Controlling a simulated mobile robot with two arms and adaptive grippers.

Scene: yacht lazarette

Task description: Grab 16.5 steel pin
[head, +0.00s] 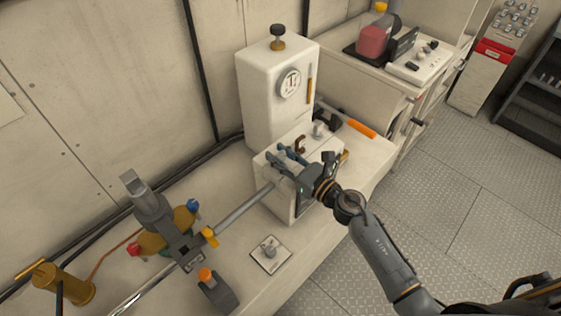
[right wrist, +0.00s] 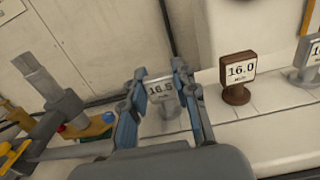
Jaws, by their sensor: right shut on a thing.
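The 16.5 steel pin (right wrist: 160,90) is a small grey piece with a square tag reading 16.5, upright in the right wrist view. My right gripper (right wrist: 160,84) has its blue-padded fingers on either side of the pin's tag and is shut on it. In the head view the right gripper (head: 283,157) is over the white block (head: 275,190), and its fingers hide most of the pin. I cannot tell whether the pin's base touches the block. My left gripper is not in view.
A brown 16.0 pin (right wrist: 236,78) stands close to the right of the held pin, with another grey pin (right wrist: 308,65) further right. Behind stands a white gauge housing (head: 268,95). A long metal rod (head: 243,208) and a grey clamp fixture (head: 150,205) lie left.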

